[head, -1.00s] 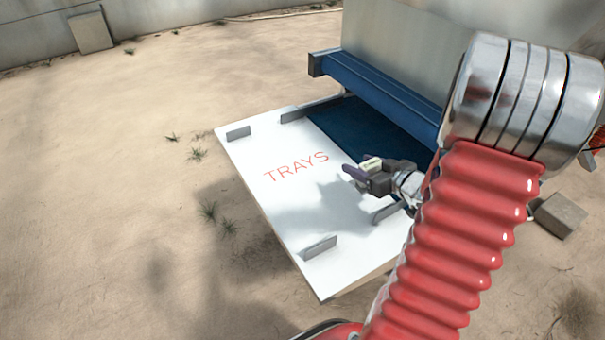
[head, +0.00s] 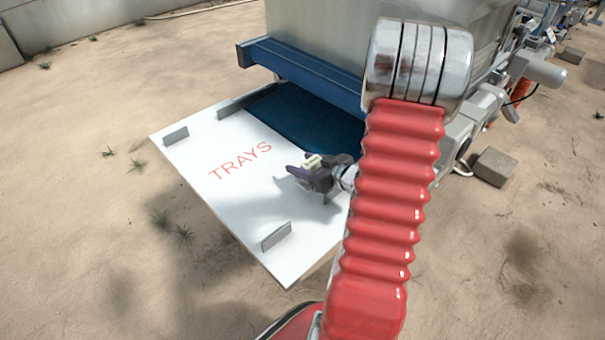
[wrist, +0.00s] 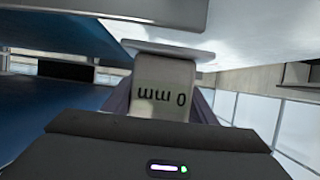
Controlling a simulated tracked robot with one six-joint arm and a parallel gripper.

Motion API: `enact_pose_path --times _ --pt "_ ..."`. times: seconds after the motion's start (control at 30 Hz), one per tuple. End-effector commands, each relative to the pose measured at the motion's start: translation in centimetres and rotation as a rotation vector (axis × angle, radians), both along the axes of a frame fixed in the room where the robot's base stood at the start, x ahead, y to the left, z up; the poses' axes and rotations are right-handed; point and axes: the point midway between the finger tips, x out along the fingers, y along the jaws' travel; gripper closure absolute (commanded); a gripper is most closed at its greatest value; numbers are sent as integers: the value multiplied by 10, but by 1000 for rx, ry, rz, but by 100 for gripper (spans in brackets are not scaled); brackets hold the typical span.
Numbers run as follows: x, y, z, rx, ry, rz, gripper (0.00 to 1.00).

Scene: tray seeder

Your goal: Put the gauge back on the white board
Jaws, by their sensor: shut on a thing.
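The white board (head: 210,200) with red "TRAYS" lettering lies in front of the blue-fronted machine in the head view. My gripper (head: 303,166) is over the board's right part, near the dark blue bed. It is shut on the gauge (head: 312,160), a small pale block that shows between the fingers. In the wrist view the gauge (wrist: 163,85) is a beige block marked "0 mm", upside down, with a pale flat plate at its far end. My gripper's dark body fills the bottom of that view. I cannot tell how far the gauge is above the board.
Low grey upright guides stand on the board, one at the far left (head: 176,135) and one at the near edge (head: 276,236). The blue beam (head: 300,75) of the machine runs behind. A concrete block (head: 494,167) sits on the sand at right. Open sand lies left.

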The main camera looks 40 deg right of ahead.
Motion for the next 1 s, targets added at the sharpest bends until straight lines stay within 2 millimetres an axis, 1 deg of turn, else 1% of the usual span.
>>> enact_pose_path --times 0.27,0.37,0.6,0.7,1.0 --pt "0 0 -1 0 0 0 80" --pt "0 0 -7 2 0 0 80" --pt "0 1 -33 3 1 1 80" --pt "0 1 -40 2 0 0 80" --pt "0 1 -41 -1 -1 1 80"
